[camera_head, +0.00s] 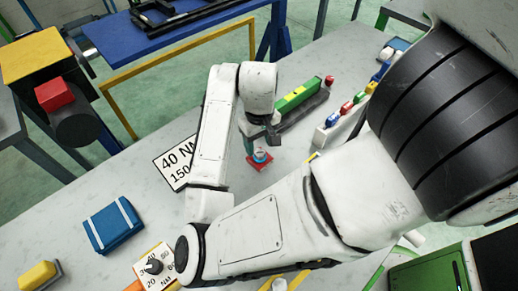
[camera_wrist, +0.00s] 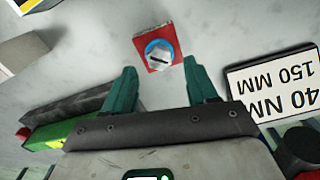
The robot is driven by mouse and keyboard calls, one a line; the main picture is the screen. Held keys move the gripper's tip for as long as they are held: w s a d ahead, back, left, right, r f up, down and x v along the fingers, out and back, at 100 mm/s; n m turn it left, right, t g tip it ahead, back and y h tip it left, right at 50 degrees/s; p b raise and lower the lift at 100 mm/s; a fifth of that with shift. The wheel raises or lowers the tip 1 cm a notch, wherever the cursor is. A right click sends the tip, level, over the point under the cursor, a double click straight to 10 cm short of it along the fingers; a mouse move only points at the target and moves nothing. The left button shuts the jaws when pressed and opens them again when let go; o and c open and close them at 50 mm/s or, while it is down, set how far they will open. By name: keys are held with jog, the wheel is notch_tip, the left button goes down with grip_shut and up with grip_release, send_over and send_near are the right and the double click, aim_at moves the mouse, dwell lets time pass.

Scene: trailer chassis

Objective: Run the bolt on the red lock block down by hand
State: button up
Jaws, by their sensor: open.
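The red lock block (camera_wrist: 153,42) lies on the grey table, a small square plate with a bolt (camera_wrist: 158,55) standing in it. The bolt has a pale grey head with a dark slot and a blue ring around it. My gripper (camera_wrist: 160,82) has two green fingers, spread apart and empty, and the bolt shows just beyond the fingertips, roughly centred between them. In the head view the red lock block (camera_head: 260,166) is below my gripper (camera_head: 255,145), which partly hides it. I cannot tell how far the bolt is seated.
A "40 NM 150 MM" sign (camera_head: 178,162) lies left of the block. A green level-like tool (camera_head: 297,98) in a dark holder is behind it to the right. A white rack (camera_head: 340,122) with several coloured pieces stands further right. A blue box (camera_head: 113,226) is at the left.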

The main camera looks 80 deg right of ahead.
aim_at(260, 152)
jog(key=shift+f, duration=1.55)
jog(key=c, duration=1.1)
